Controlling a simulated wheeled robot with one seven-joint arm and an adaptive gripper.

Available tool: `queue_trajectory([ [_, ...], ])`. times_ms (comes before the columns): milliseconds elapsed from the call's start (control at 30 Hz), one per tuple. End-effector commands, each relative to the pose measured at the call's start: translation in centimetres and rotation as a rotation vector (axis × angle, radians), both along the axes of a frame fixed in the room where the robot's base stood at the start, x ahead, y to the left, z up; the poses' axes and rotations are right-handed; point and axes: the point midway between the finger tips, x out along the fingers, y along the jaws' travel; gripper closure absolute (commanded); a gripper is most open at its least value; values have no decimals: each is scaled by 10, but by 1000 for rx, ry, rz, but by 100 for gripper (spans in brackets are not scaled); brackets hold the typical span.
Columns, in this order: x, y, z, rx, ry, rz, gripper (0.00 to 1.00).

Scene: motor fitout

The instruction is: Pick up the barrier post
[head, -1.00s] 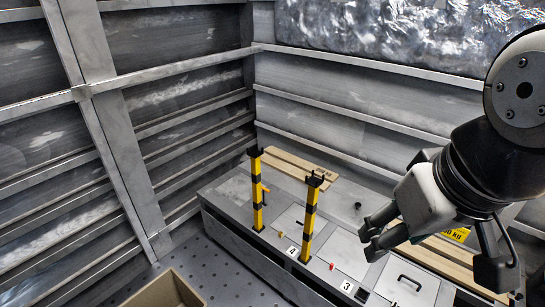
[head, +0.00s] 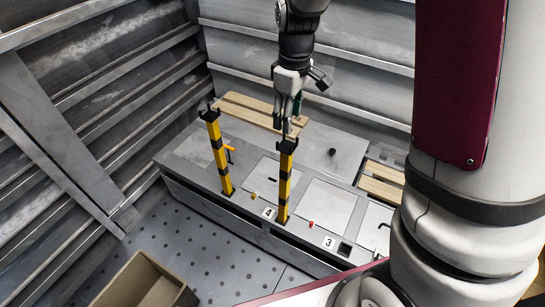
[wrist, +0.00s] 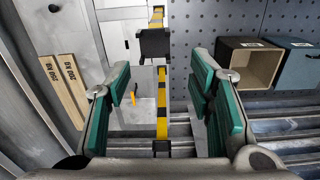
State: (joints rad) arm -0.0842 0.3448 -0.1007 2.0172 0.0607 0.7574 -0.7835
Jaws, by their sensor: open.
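Two alike yellow-and-black barrier posts stand upright on a grey bench (head: 185,160). The left post (head: 219,158) has an orange lever (head: 230,148) at its side; the right post (head: 284,184) is nearer. Both have black forked tops. My gripper (head: 287,121) is open and empty, pointing down, with its fingertips close to the right post's top in the head view; I cannot tell the exact gap. In the wrist view, the green-padded fingers (wrist: 167,92) are spread, and a black fork top (wrist: 154,43) and a yellow shaft (wrist: 162,105) show between them.
Wooden planks (head: 262,112) lie at the back of the bench. Number tags (head: 329,243) and small red and yellow knobs mark its front. An open cardboard box (head: 140,285) stands on the perforated floor (head: 215,260). Ribbed metal walls close in the left and back.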

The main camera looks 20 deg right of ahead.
Motion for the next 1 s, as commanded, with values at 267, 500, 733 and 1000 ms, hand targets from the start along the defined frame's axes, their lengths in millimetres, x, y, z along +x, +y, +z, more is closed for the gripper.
queue_trajectory([
  [267,13,-1,-35,-8,28,56,52],
  [500,13,-1,-79,-8,30,57,52],
  [733,13,-1,-109,-8,27,57,52],
  [1000,11,-2,-131,-9,29,56,52],
])
